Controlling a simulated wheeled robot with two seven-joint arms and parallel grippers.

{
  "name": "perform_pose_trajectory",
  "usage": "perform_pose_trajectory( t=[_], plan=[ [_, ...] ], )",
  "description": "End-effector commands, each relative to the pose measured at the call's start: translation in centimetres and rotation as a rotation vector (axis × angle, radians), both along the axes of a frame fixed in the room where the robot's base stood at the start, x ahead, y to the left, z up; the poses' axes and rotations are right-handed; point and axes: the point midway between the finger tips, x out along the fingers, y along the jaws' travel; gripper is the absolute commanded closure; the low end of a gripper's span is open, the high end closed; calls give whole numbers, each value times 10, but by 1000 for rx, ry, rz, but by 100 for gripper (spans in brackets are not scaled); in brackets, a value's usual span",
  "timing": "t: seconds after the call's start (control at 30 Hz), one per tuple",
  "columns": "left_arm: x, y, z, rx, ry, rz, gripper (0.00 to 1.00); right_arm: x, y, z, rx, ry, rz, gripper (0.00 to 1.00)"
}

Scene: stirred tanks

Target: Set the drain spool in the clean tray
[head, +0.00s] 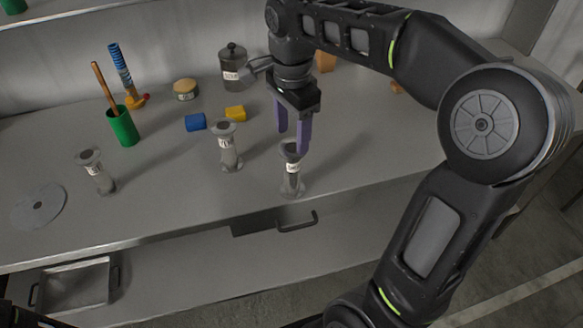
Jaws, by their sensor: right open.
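Three grey flanged spools with small white labels stand upright on the grey bench: a left one (97,172), a middle one (226,148) and a right one (291,172). The labels are too small to read, so I cannot tell which is the drain spool. My right gripper (292,141) is open and points down at the top of the right spool; its purple fingers partly overlap that spool's top. I cannot tell whether they touch. A shallow metal tray (73,286) with side handles sits low at the left, apparently empty. I cannot confirm it is the clean tray. My left gripper is not in view.
A green cup (122,127) with a wooden stick, a blue brush-like tool (122,70), a tan-lidded jar (185,89), a grey canister (233,68), a blue block (195,122) and a yellow block (235,113) stand behind. A flat disc (39,206) lies left. The front middle is clear.

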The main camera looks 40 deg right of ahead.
Motion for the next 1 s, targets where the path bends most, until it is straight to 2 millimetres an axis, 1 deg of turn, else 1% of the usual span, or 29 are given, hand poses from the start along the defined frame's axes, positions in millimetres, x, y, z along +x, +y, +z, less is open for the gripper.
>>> perform_pose_trajectory(
  t=[0.1, 0.23, 0.33, 0.6, 0.7, 0.83, 1.0],
  plan=[
    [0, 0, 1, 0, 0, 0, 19, -1, 0, -20, 0, 4, 0, 42],
    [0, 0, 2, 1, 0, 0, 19, -1, 0, -38, 0, 4, 0, 42],
    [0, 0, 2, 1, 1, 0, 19, -1, 0, -45, 0, 2, 0, 42],
    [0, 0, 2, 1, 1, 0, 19, 0, 0, -46, 0, 0, 0, 42],
    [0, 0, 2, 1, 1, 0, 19, -1, 0, -49, 0, 1, 0, 42],
    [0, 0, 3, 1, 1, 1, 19, -1, 0, -63, 0, 4, 0, 42],
    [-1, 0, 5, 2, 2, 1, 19, -1, 0, -91, 0, 5, -1, 42]
  ],
)
